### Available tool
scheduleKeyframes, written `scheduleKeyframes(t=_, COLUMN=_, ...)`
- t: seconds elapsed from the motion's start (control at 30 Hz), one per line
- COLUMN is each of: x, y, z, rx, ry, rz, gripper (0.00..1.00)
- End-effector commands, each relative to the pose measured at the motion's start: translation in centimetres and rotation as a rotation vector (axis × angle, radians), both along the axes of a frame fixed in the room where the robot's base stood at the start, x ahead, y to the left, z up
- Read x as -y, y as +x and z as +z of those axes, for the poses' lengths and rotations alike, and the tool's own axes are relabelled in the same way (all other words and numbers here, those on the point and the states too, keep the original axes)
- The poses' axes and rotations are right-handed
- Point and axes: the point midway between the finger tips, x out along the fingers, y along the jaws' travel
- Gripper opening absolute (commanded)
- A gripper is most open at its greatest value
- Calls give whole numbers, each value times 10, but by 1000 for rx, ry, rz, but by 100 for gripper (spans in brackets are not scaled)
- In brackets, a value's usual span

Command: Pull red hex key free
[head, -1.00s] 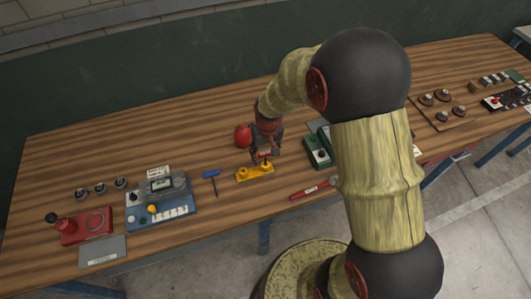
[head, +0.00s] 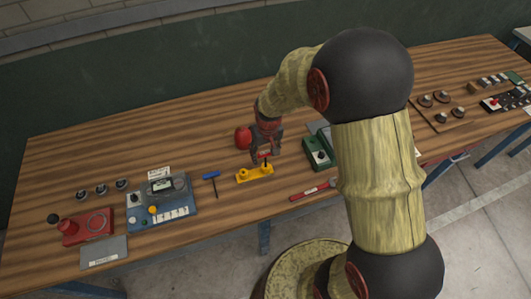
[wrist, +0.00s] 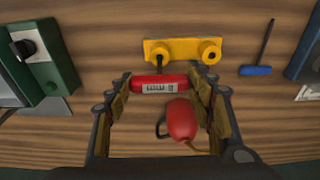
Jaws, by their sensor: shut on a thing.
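The red hex key has a red handle (wrist: 160,85) with a white printed label, lying crosswise between my fingertips in the wrist view. Its dark shaft points to the left socket of the yellow holder (wrist: 183,50); whether the tip is still inside I cannot tell. My gripper (wrist: 160,88) is shut on the handle, one finger at each end. In the head view my gripper (head: 265,154) is just above the right end of the yellow holder (head: 242,177), with the red handle (head: 265,156) showing between the fingers.
A blue T-handled key (head: 211,175) lies left of the holder. A red rounded object (head: 243,137) stands behind it. A green box (head: 318,153) is to the right, and a red tool (head: 312,191) lies in front. A blue instrument (head: 160,205) stands further left.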

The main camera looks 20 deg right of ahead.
Motion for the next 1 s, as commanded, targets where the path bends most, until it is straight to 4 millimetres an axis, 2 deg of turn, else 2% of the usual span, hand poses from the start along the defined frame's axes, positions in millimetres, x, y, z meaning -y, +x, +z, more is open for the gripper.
scheduleKeyframes(t=1.0, x=0, y=0, z=29, rx=1, ry=0, rz=0, gripper=28)
